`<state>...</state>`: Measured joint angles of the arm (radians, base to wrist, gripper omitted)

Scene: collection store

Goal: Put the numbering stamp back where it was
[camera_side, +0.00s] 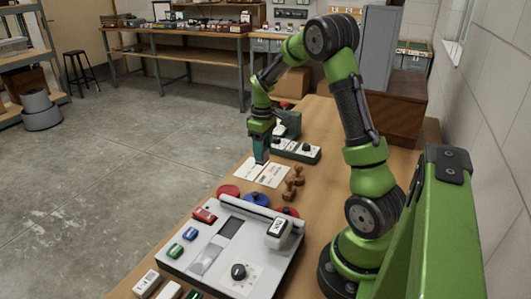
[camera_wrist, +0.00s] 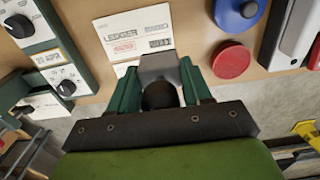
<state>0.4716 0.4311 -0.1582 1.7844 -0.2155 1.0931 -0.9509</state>
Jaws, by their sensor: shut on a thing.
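My gripper (camera_side: 260,155) points down over the white cards at the middle of the bench. In the wrist view my gripper (camera_wrist: 160,85) is shut on the numbering stamp (camera_wrist: 160,68), a grey metal body with a dark round knob between the green fingers. The stamp's lower end overlaps the near edge of the white "LEDGER" card (camera_wrist: 137,36). I cannot tell whether it touches the card or hangs just above it. In the side view the stamp is mostly hidden by the fingers.
Red (camera_side: 228,190) and blue (camera_side: 255,199) round pads lie nearer the side camera. Brown wooden stamps (camera_side: 292,186) stand right of the cards. A green-and-white dial unit (camera_side: 296,150) lies behind. A large pale machine (camera_side: 235,250) fills the bench front.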

